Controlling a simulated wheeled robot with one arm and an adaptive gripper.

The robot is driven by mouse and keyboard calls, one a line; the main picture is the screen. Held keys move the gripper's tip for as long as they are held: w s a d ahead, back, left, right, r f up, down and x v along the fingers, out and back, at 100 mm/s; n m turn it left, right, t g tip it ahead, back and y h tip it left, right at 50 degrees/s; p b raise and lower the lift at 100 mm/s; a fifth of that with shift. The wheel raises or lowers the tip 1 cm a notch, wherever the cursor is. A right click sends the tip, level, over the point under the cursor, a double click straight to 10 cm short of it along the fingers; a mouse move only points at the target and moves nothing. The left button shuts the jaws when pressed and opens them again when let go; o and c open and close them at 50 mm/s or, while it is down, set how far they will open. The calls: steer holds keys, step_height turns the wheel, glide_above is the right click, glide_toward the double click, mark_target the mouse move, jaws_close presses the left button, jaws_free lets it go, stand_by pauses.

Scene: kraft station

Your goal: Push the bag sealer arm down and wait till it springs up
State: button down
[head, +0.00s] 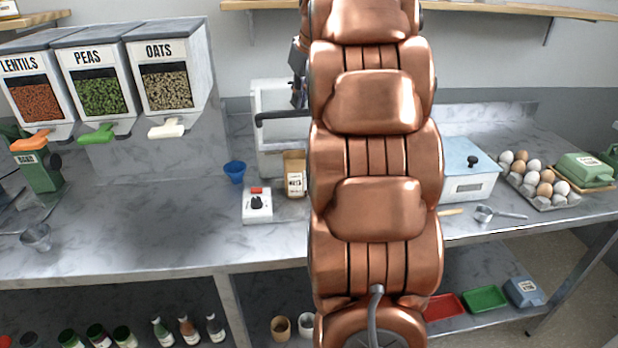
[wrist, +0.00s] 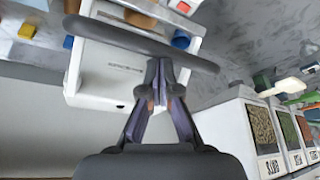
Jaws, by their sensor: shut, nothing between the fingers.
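The bag sealer (head: 270,97) is a white upright unit on the grey counter, partly hidden behind my arm. Its dark sealer arm (head: 280,115) sticks out at the front, roughly level and raised above the counter. In the wrist view the sealer (wrist: 105,72) shows with its dark arm (wrist: 125,38) crossing the picture. My gripper (wrist: 160,72) is shut and empty, its fingertips overlapping the dark arm; I cannot tell whether they touch. In the head view my copper arm hides most of the gripper. A kraft bag (head: 295,172) with a label stands at the sealer's front.
A blue cup (head: 235,171) and a control box (head: 257,207) with a red button and black knob stand beside the sealer. Lentil, pea and oat dispensers (head: 175,85) are left. The front left counter is mostly clear.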

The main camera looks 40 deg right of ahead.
mark_target(300, 112)
steer(key=shift+f, duration=0.15)
steer(key=shift+s+a+f+b, duration=0.1)
steer(key=shift+s+f+b, duration=0.05)
steer(key=shift+f+b, duration=0.55)
steer(key=shift+s+a+f+b, duration=0.1)
steer(key=shift+f+b, duration=0.55)
steer(key=shift+f, duration=0.1)
step_height(300, 112, down, 3)
steer(key=shift+r+b, duration=0.15)
steer(key=shift+b, duration=0.85)
